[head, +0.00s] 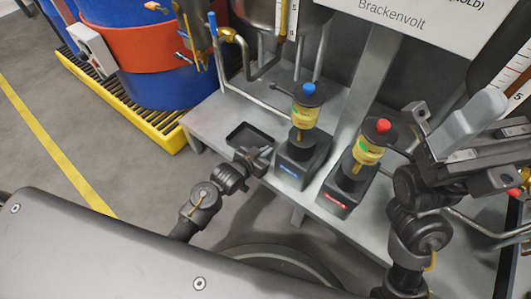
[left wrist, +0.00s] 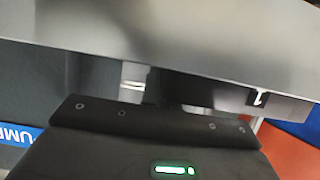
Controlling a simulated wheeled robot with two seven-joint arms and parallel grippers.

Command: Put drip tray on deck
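A small dark rectangular tray (head: 249,136), which looks like the drip tray, is at the left part of the grey deck (head: 207,119), left of the two pump-like units. My left gripper (head: 259,156) is at the tray's near right corner, close to its rim. Its fingers are small and dark here, so I cannot tell whether they grip the rim. The left wrist view shows a broad grey surface (left wrist: 180,45) across the top, and no clear tray. My right gripper (head: 468,135) is raised at the right; its finger gap is unclear.
A blue-capped unit (head: 305,125) and a red-capped unit (head: 364,160) stand on the deck right of the tray. A metal vessel (head: 265,12) and pipes are behind. Blue drums (head: 165,88) stand on a yellow pallet (head: 150,134) at left. The floor (head: 45,150) has free room.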

